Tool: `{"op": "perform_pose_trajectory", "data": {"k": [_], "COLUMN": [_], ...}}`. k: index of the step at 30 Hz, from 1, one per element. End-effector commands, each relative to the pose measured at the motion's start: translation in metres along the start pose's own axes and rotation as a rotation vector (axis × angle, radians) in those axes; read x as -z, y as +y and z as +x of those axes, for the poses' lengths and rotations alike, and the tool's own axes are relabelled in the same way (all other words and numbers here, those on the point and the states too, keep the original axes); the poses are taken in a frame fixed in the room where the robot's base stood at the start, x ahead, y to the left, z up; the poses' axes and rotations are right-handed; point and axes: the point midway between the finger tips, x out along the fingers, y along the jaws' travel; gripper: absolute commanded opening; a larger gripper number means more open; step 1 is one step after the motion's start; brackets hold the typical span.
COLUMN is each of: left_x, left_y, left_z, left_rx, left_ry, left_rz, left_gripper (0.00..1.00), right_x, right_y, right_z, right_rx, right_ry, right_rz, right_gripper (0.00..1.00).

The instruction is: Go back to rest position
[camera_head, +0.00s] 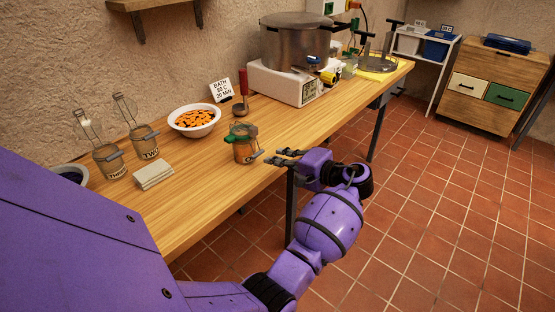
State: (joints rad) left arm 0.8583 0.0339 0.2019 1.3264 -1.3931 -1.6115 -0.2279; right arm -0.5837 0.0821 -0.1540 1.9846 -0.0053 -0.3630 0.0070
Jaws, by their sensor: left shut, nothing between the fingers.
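My left gripper (284,157) is in front of the bench edge, just right of a small jar. Its fingers are shut with nothing seen between them, and they point left toward the jar. The jar (243,150) stands upright on the wooden bench (205,190), with orange contents, a green band at the top and a wire clasp. A narrow gap seems to lie between fingertips and jar, but depth is hard to judge. My purple left arm runs from the lower left over the floor. My right gripper is not in view.
Two open empty jars (108,160), a folded cloth (154,175), a white bowl of orange pieces (194,120), a ladle (241,103), a sign (221,89) and a big pot (297,42) on a white heater (284,84) stand on the bench. Tiled floor (430,210) at right is clear.

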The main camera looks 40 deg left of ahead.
Motion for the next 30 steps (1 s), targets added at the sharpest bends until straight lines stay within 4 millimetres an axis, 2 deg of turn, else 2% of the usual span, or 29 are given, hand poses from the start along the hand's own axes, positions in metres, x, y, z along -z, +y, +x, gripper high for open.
{"op": "perform_pose_trajectory", "data": {"k": [1, 3, 9, 15, 22, 26, 30], "left_x": [0.002, 0.002, 0.001, 0.001, 0.003, 0.028, 0.077], "left_y": [0.005, 0.005, 0.003, 0.001, -0.001, 0.004, 0.012], "left_z": [-0.017, -0.033, -0.07, -0.086, -0.087, -0.089, -0.109], "left_rx": [-0.006, -0.005, -0.005, -0.003, 0.0, -0.032, -0.144], "left_ry": [0.009, 0.008, 0.007, 0.005, 0.015, 0.122, 0.357], "left_rz": [0.002, 0.002, 0.002, 0.002, -0.008, -0.035, -0.121], "left_gripper": [0.0, 0.0, 0.0, 0.0, 0.0, 0.0, 0.0], "right_x": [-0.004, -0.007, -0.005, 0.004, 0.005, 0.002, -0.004], "right_y": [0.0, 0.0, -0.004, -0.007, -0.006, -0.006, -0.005], "right_z": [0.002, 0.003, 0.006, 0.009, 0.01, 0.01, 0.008], "right_rx": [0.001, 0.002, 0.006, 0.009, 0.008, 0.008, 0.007], "right_ry": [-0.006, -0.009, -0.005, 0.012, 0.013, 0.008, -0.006], "right_rz": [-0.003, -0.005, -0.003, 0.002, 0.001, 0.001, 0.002], "right_gripper": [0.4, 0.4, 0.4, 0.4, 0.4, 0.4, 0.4]}}
